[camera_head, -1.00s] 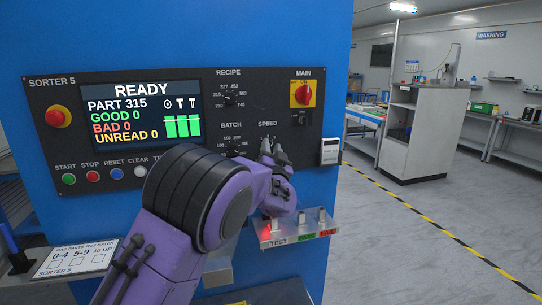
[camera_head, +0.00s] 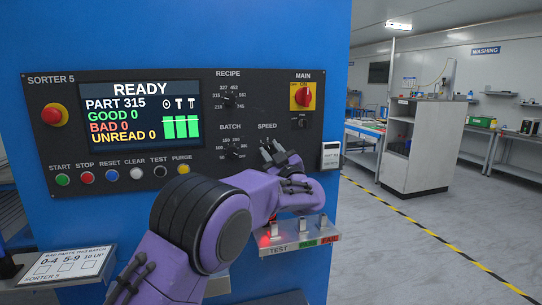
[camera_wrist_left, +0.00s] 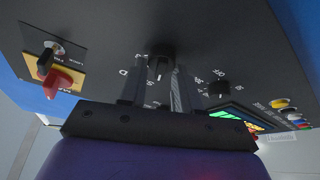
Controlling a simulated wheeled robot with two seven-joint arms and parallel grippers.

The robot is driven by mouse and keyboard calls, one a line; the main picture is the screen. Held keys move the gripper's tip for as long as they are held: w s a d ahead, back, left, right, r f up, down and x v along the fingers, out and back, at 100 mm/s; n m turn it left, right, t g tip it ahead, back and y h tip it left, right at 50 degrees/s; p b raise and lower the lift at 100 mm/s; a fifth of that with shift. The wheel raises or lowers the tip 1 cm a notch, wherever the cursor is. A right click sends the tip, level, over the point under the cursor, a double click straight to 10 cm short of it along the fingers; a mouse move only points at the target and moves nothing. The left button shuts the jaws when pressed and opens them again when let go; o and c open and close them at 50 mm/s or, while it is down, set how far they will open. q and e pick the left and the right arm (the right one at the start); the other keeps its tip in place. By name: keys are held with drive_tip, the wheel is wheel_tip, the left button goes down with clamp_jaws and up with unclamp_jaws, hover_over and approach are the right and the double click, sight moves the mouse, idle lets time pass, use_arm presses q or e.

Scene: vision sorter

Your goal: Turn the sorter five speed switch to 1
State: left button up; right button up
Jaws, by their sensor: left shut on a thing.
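The sorter five control panel (camera_head: 200,88) is black on a blue cabinet. Its speed switch, under the label SPEED (camera_head: 267,126), is hidden behind my fingers in the head view. In the left wrist view the speed switch is a round black knob (camera_wrist_left: 161,66) with a pale pointer line. It sits between the two fingers of my left gripper (camera_head: 268,147), which are shut on it; the gripper also shows in the left wrist view (camera_wrist_left: 160,88). I cannot read which number the pointer faces. My right gripper is not in view.
The batch knob (camera_head: 233,151) and recipe knob (camera_head: 230,99) are left of my gripper. The main switch (camera_head: 303,96) is up right.

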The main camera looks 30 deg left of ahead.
use_arm(q)
drive_tip(key=shift+n+g, duration=1.2)
drive_tip(key=shift+n, duration=1.3)
drive_tip(key=o, duration=1.1)
drive_tip(key=shift+c, duration=0.2)
drive_tip(key=shift+w, duration=0.1)
drive_tip(key=shift+d+f+b, duration=0.15)
drive_tip(key=shift+d+b, duration=0.05)
drive_tip(key=shift+b, duration=0.2)
drive_tip(key=b+v, duration=0.3)
drive_tip(key=v, duration=0.7)
